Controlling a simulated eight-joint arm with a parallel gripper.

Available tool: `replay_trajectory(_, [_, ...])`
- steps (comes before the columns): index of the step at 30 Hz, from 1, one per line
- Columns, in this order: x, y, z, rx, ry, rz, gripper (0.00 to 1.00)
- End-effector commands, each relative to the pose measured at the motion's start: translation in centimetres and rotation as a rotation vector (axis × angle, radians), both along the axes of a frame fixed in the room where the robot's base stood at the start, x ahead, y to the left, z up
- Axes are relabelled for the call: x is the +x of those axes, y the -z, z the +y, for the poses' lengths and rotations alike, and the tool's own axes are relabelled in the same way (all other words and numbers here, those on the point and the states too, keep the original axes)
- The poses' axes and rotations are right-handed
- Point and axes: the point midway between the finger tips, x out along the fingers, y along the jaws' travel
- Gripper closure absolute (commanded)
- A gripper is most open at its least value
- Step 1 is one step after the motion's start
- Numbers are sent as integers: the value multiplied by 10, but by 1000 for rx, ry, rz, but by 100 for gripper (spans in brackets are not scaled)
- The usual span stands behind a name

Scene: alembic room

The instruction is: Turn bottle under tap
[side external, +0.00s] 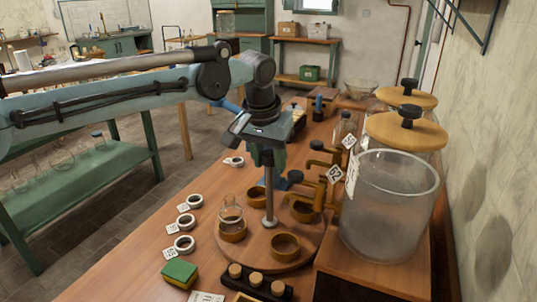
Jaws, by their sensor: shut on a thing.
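A round wooden turntable (258,252) stands on the bench with several brown cup holders around a grey centre post (270,195). A small clear glass bottle (231,211) sits upright in the front-left holder. Brass taps (326,188) project from the glass jars at the right, over the turntable's right side; an empty holder (303,208) is near them. The bottle is on the left side, away from the taps. My gripper (267,158) points down and is shut at the top of the centre post. The exact contact is partly hidden by the gripper itself.
White rings (184,244) with tags and a green-yellow sponge (180,272) lie at the left. A dark rack with corks (256,281) sits in front.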

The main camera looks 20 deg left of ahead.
Motion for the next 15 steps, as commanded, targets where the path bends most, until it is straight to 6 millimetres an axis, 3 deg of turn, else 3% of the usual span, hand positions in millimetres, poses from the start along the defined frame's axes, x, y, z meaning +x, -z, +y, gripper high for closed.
replay_trajectory(5, [0,0,0,1,-30,0,90])
replay_trajectory(15, [0,0,0,2,-412,1,90])
